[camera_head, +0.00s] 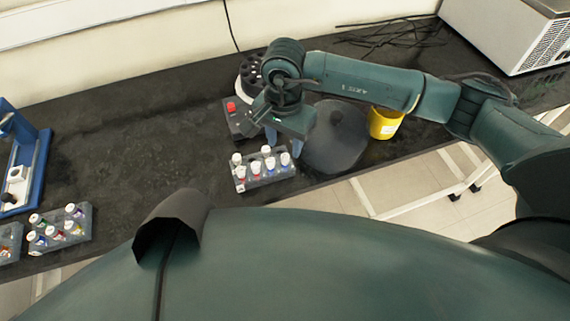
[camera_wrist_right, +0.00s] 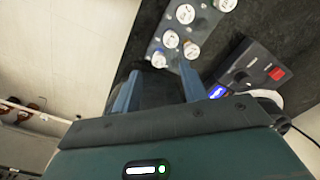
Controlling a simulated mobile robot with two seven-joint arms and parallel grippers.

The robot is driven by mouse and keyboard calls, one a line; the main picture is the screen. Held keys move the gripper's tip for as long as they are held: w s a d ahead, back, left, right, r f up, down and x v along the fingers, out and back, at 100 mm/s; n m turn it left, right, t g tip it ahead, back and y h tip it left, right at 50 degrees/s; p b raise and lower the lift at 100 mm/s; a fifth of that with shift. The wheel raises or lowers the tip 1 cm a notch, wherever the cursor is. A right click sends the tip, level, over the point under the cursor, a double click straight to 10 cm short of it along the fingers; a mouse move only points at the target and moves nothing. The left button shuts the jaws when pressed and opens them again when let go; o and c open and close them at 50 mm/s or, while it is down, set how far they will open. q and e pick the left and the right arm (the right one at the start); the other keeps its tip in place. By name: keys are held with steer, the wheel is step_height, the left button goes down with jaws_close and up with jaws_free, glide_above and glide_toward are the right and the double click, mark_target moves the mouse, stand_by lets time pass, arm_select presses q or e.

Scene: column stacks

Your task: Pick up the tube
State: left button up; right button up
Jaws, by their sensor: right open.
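Several tubes with white caps stand upright in a grey rack (camera_head: 266,183) near the table's front edge. One tube (camera_head: 266,151) is at the rack's back row, close to my right fingers. My right gripper (camera_head: 284,143) is open, pointing down just behind the rack's right part. In the right wrist view, its two blue-grey fingers (camera_wrist_right: 160,76) are spread, with a white-capped tube (camera_wrist_right: 159,59) just past the gap between the tips. Other white caps (camera_wrist_right: 191,50) show beside it. I cannot tell the exact height of the fingers. My left gripper is not in view.
A device with a red switch (camera_head: 232,107) stands behind the rack. A dark round plate (camera_head: 335,140) and a yellow container (camera_head: 384,123) are to the right. A second tube rack (camera_head: 80,236) and a blue stand (camera_head: 40,165) are at the left. The table's left middle is clear.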

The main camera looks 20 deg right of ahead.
mark_target(285, 154)
step_height(285, 154, down, 5)
steer(key=shift+s+r+b, duration=0.1)
steer(key=shift+b, duration=0.75)
steer(key=shift+r, duration=0.1)
jaws_close()
